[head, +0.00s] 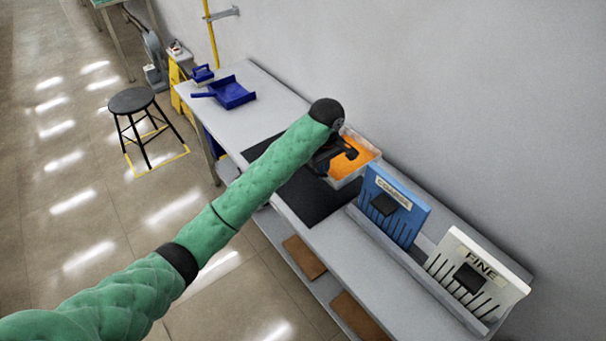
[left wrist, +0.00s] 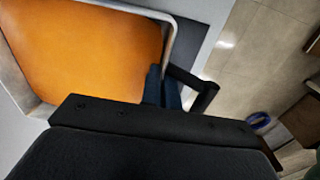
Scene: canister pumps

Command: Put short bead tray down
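The short bead tray (head: 367,155) is a pale, shallow tray filled with orange, at the wall side of the bench beside the black mat. My left gripper (head: 322,160) is at the tray's near-left side, partly hidden by my arm. Its fingers (left wrist: 162,88) are close together at the handle and look shut on it. I cannot tell whether the tray touches the bench. My right gripper is not in view.
A blue rack marked COARSE (head: 408,222) and a white rack marked FINE (head: 482,262) stand right of the tray. A dark blue scoop-like tray (head: 234,93) lies at the bench's far end. A stool (head: 131,101) stands on the floor.

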